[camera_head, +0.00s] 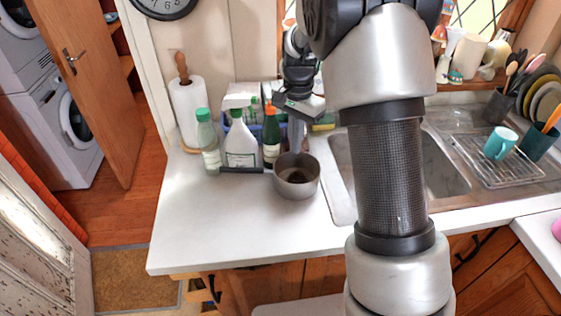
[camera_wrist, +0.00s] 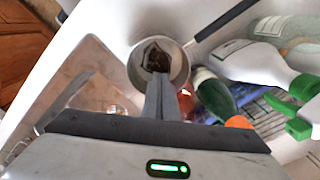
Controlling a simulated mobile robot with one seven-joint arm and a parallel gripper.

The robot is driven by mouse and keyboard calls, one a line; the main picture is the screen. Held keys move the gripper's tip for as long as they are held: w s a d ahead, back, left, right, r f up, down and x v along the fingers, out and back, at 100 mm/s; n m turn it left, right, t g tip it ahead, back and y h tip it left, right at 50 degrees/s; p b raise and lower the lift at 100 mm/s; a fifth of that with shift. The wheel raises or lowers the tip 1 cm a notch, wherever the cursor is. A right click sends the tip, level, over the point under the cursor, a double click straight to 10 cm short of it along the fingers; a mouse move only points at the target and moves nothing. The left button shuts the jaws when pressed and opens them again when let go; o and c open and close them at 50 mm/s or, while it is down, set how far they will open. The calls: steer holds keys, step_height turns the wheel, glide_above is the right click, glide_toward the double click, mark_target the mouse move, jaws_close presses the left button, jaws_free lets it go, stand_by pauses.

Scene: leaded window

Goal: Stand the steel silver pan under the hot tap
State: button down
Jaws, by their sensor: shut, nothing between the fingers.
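The steel silver pan (camera_head: 297,189) stands on the white counter just left of the sink. Its dark handle (camera_head: 242,170) points left, in front of the bottles. The wrist view shows the pan (camera_wrist: 178,62) from above, with its handle (camera_wrist: 226,20) toward the upper right. My gripper (camera_head: 297,147) is shut and empty, pointing down at the pan's back rim. In the wrist view the closed fingers (camera_wrist: 161,88) overlap the pan's near edge; I cannot tell whether they touch it. A metal spout (camera_wrist: 68,98), likely the tap, shows beside the sink (camera_wrist: 88,68). My arm hides it in the head view.
A clear bottle (camera_head: 208,145), a white spray bottle (camera_head: 240,145) and a green bottle (camera_head: 271,135) stand close behind the handle. My arm covers part of the sink (camera_head: 440,175). A drying rack (camera_head: 500,165) with a teal mug is at right. The front counter (camera_head: 220,235) is clear.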

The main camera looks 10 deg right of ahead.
glide_above(283, 193)
steer(key=w+d, duration=0.4)
step_height(283, 193, down, 10)
steer(key=shift+r, duration=0.1)
steer(key=shift+s+a+f+p, duration=0.2)
steer(key=shift+s+a+p, duration=0.35)
steer(key=shift+s+a, duration=0.6)
steer(key=shift+s+a+f, duration=0.1)
steer(key=shift+s+a, duration=0.05)
steer(key=shift+a, duration=0.25)
steer(key=shift+s+a, duration=0.25)
steer(key=shift+a, duration=0.05)
steer(key=s+a, duration=0.5)
steer(key=shift+s+a, duration=0.1)
steer(key=shift+a, duration=0.3)
